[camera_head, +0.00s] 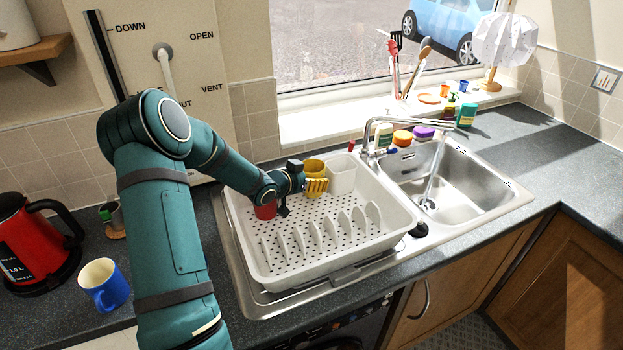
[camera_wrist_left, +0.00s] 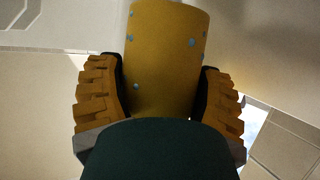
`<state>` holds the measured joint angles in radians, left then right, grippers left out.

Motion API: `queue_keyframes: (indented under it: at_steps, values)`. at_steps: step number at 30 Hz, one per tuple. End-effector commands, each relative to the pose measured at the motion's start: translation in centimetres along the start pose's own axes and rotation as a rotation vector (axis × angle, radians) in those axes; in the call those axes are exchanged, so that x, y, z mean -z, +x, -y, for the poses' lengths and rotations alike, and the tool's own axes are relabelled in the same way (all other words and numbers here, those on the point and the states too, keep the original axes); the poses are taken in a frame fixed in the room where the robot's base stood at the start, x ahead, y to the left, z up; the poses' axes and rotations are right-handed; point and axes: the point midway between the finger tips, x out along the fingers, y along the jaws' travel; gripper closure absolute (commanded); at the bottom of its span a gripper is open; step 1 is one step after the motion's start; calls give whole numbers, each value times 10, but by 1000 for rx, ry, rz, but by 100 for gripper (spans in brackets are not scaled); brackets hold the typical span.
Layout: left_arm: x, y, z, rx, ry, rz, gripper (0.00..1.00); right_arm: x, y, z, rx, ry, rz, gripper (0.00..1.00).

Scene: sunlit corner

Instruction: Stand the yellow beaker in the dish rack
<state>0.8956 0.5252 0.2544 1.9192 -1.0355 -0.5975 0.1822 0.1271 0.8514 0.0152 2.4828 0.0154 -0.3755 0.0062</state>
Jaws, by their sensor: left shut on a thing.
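The yellow beaker (camera_head: 313,168) is at the back of the white dish rack (camera_head: 352,256), beside the rack's white cutlery holder (camera_head: 341,178). My left gripper (camera_head: 316,186) is shut on the beaker. In the left wrist view the beaker (camera_wrist_left: 165,60), with small pale blue spots, sits between the two ridged fingers of my left gripper (camera_wrist_left: 160,100). The beaker looks roughly upright in the head view. Its lower part is hidden by my gripper, so I cannot tell whether it touches the rack floor. My right gripper is out of view.
A red cup (camera_head: 265,210) stands in the rack's left part, close to my left wrist. White plate dividers line the rack's front. The sink (camera_head: 460,190), with its tap running, lies to the right. A blue mug (camera_head: 104,284) and red kettle (camera_head: 30,245) stand at left.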

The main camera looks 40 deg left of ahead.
Motion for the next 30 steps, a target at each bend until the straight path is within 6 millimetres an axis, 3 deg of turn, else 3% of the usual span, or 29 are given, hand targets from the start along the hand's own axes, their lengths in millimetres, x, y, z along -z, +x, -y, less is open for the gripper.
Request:
queue_keyframes:
  at_steps: [22, 23, 24, 30]
  values:
    - [-10, 4, 0, 1, 0, 0, 65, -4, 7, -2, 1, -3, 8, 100]
    - [-10, 4, 0, 1, 0, 0, 17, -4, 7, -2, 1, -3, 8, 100]
    - [-10, 4, 0, 1, 0, 0, 3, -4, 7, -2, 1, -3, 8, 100]
    - [-10, 4, 0, 1, 0, 0, 0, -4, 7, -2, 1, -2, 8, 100]
